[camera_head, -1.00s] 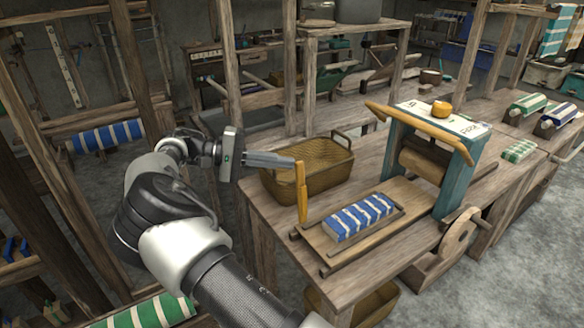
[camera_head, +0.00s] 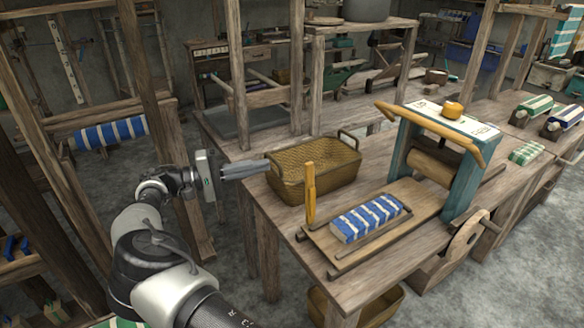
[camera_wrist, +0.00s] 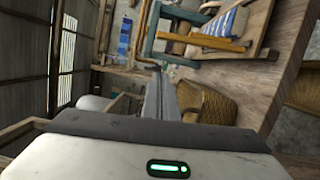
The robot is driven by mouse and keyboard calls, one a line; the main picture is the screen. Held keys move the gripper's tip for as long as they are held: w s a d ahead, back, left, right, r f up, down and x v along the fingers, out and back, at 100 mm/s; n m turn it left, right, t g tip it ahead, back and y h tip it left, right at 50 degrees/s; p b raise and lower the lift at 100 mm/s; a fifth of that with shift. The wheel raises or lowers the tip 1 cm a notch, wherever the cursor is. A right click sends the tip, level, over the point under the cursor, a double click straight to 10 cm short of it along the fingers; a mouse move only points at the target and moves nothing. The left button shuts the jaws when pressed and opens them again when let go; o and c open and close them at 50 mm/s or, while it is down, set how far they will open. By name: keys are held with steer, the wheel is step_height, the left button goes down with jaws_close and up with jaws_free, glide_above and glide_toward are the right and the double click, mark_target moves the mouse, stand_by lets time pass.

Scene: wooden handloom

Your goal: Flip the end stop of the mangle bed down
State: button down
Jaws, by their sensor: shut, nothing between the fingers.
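The end stop (camera_head: 310,193) is a yellow-orange bar standing upright at the near left end of the mangle bed (camera_head: 322,243). In the wrist view it appears as a yellow bar (camera_wrist: 208,42) lying across the picture. A folded blue-and-white striped cloth (camera_head: 366,219) lies on the bed behind it. My gripper (camera_head: 265,166) is shut and empty, left of the end stop and apart from it, pointing right toward the basket side. Its closed fingers also show in the wrist view (camera_wrist: 158,80).
A wicker basket (camera_head: 325,179) stands on the wooden table (camera_head: 285,232), close to my fingertips. The mangle's teal frame (camera_head: 465,186), with a yellow handle bar (camera_head: 430,121), rises beyond the bed. Open space lies left of the table.

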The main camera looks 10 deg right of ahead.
steer(key=s+d, duration=0.2)
steer(key=d, duration=0.6)
steer(key=shift+s+d+r, duration=0.3)
steer(key=shift+s+d, duration=0.05)
steer(key=shift+d, duration=0.05)
steer(key=shift+s, duration=0.1)
steer(key=s+d+f+m+y, duration=0.2)
steer(key=s+d+m, duration=0.3)
steer(key=s+m, duration=0.5)
steer(key=s+d+f+m+t+b, duration=0.1)
steer(key=s+f+b, duration=0.1)
steer(key=s+f, duration=0.1)
steer(key=s+d+f+m+y+b, duration=0.1)
steer(key=s+f+m+b, duration=0.1)
steer(key=s+f, duration=0.1)
steer(key=s+d+f+m+t+b, duration=0.1)
steer(key=s+f+m+b, duration=0.1)
steer(key=f, duration=0.3)
steer(key=shift+s+d+t+y+b, duration=0.1)
steer(key=shift+s+t+y+b, duration=0.25)
steer(key=shift+s, duration=0.45)
steer(key=shift+s+f+b, duration=0.2)
steer(key=shift+f+b, duration=0.25)
steer(key=shift+f, duration=0.6)
